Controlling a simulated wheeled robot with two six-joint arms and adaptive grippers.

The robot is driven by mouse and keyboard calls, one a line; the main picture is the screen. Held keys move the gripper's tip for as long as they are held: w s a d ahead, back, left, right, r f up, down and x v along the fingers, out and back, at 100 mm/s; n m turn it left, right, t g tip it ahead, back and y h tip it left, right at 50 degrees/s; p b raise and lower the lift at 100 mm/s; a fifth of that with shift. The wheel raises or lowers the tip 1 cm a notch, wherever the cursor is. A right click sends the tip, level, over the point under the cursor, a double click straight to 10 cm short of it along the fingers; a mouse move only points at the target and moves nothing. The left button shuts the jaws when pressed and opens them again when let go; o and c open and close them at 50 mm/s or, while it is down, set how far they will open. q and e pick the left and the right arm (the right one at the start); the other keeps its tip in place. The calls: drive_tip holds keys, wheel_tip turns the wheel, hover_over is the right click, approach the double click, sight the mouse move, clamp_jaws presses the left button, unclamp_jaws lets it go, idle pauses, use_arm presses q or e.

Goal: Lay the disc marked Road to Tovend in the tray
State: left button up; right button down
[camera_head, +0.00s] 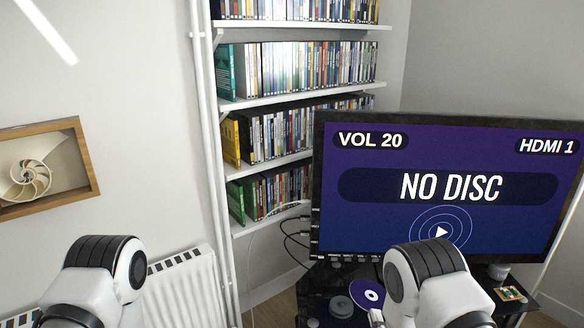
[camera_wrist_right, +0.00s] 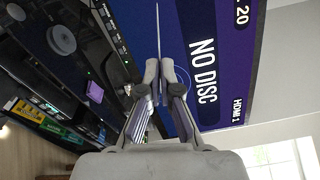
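A purple disc (camera_head: 368,294) with a pale centre shows in front of the television, low in the head view. Its marking is too small to read. In the right wrist view the disc (camera_wrist_right: 158,35) appears edge-on as a thin line between the fingertips. My right gripper (camera_wrist_right: 160,70) is shut on its edge and holds it upright or nearly so. In the head view the right gripper (camera_head: 376,316) is mostly hidden behind my arm. A grey round shape (camera_head: 341,305) lies on the black stand; I cannot tell whether it belongs to the tray. My left gripper is out of view.
The television (camera_head: 440,190) reads NO DISC and stands close behind the disc. The black stand (camera_head: 312,300) has a grey cup (camera_head: 498,271) and a small coloured item (camera_head: 510,294) at its right. Shelves of cases (camera_head: 300,135) and a radiator (camera_head: 185,290) are at the left.

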drive_tip(key=n, duration=0.2)
drive_tip(key=shift+n, duration=0.4)
drive_tip(key=n+b, duration=0.1)
drive_tip(key=n, duration=0.2)
drive_tip(key=shift+f, duration=0.1)
drive_tip(key=n, duration=0.6)
drive_tip(key=shift+b, duration=0.3)
drive_tip(key=n+b, duration=0.2)
drive_tip(key=n, duration=0.7)
